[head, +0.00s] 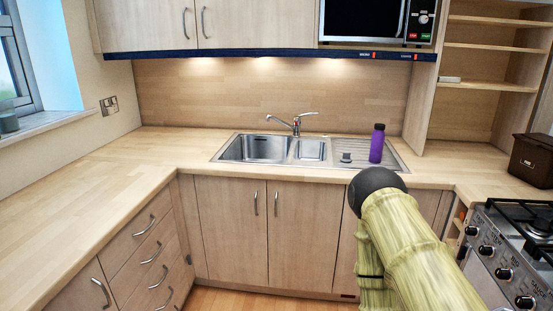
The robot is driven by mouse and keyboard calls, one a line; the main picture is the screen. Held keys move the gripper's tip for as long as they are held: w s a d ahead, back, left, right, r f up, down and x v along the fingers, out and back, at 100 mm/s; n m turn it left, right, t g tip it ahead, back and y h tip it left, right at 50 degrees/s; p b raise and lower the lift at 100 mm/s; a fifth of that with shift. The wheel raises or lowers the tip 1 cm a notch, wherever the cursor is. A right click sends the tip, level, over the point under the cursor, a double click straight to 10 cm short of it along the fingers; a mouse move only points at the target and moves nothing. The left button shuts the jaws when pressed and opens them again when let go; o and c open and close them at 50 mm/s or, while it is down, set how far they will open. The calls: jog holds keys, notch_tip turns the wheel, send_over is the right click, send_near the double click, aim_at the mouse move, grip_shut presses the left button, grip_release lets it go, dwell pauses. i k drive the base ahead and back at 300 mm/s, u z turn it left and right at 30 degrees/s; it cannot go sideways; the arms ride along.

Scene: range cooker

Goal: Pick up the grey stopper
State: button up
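A small grey stopper (346,157) sits on the ribbed draining board of the steel sink (367,143), left of a purple bottle (377,144) with a dark cap. The stopper is small in the head view and its shape is hard to make out. My arm rises from the lower right, in front of the counter edge. Its dark round end is below the stopper in the picture. No gripper fingers show, so I cannot see what my gripper holds.
A tap (294,123) stands behind the basins. The wooden counter (125,165) is clear on the left. A range cooker (515,245) and a dark brown box (532,160) are at right. A microwave (375,22) and wall cupboards (200,22) hang above.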

aim_at(346, 158)
jog(key=z, duration=0.15)
jog(key=i, duration=1.6)
jog(key=z, duration=0.2)
